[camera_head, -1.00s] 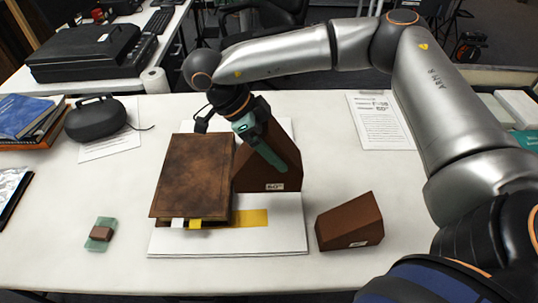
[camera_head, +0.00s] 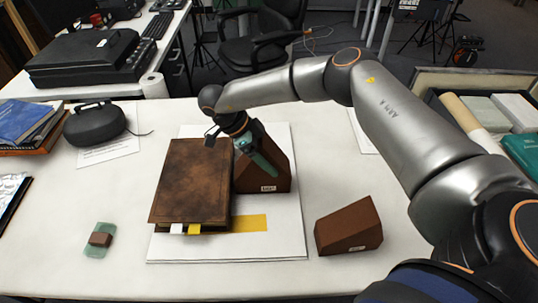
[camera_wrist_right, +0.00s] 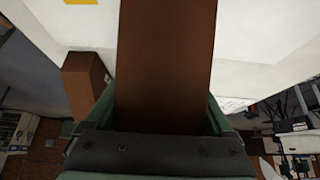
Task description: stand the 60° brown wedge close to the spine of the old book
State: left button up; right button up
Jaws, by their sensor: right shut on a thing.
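The 60° brown wedge (camera_head: 275,178) stands upright on the white board (camera_head: 290,235), beside the right long side of the old book (camera_head: 188,180). In the head view no clear gap shows between wedge and book; whether they touch I cannot tell. The brown leather book lies flat with white and yellow tabs at its front edge. My right gripper (camera_head: 258,158) is shut on the wedge, its green fingers on the upper part. In the right wrist view the wedge (camera_wrist_right: 165,60) fills the middle between the fingers. My left gripper is not in view.
A second brown wedge (camera_head: 348,228) lies right of the board. A yellow patch (camera_head: 251,222) marks the board in front of the held wedge. A small brown block on a green pad (camera_head: 100,240) lies at left. A black case (camera_head: 95,122) stands back left. The front table strip is clear.

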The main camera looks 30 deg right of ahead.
jog(key=o, duration=1.1)
jog(key=shift+f, duration=0.1)
jog(key=b+v, duration=0.1)
jog(key=v, duration=1.1)
jog(key=shift+a, duration=0.1)
